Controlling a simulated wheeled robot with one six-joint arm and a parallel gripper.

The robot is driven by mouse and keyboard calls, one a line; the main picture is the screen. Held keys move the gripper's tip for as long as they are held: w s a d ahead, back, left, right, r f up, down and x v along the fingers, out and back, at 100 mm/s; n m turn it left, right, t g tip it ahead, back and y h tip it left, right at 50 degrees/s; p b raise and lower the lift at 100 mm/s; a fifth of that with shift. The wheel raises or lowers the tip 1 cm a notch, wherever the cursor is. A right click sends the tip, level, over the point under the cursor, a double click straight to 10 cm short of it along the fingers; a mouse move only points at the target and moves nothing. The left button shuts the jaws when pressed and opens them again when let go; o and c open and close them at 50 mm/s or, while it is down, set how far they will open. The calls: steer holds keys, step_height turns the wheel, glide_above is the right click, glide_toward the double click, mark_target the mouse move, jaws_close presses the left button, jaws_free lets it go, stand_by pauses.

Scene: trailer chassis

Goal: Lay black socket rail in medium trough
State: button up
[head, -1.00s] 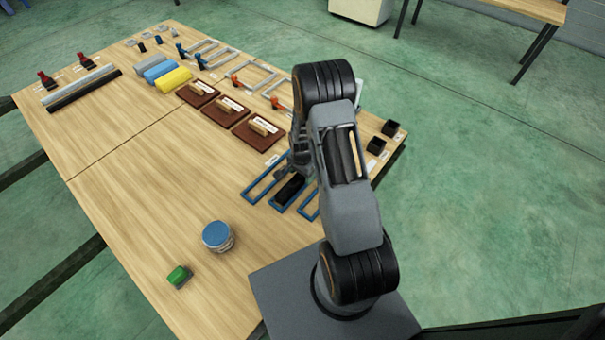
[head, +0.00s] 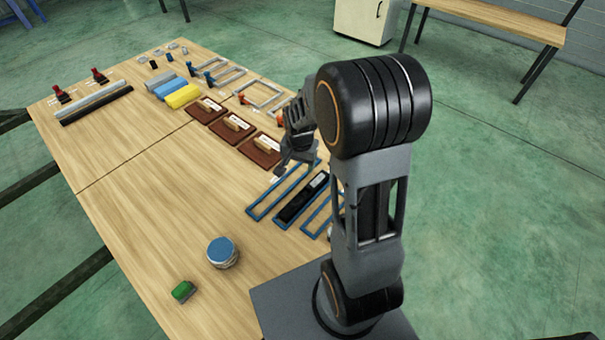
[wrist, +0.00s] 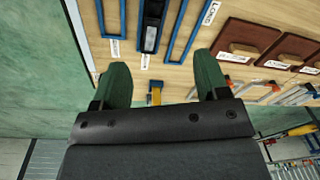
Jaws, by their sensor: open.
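The black socket rail (head: 304,198) lies inside the middle one of three blue-framed troughs, lengthwise between its sides. The medium trough (head: 286,223) shows only its blue rim around the rail. In the wrist view the black rail (wrist: 152,24) also sits within its blue frame, at the top of the picture. My gripper (head: 293,163) is above the table beyond the far ends of the troughs. In the wrist view my gripper (wrist: 160,85) has its two green fingers wide apart with nothing between them.
A blue trough (head: 270,200) lies left of the rail, another (head: 318,217) right. Brown boards with wooden handles (head: 262,150) lie beyond. A blue-lidded tub (head: 222,252) and green block (head: 183,291) stand on the near table. The left middle of the table is clear.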

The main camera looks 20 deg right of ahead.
steer(key=s+a+r+n+t, duration=0.2)
steer(key=s+a+r+n, duration=0.3)
steer(key=s+r+n, duration=0.3)
steer(key=shift+s+r+n, duration=0.4)
steer(key=shift+s+r, duration=1.75)
steer(key=shift+s, duration=0.4)
steer(key=shift+a, duration=0.1)
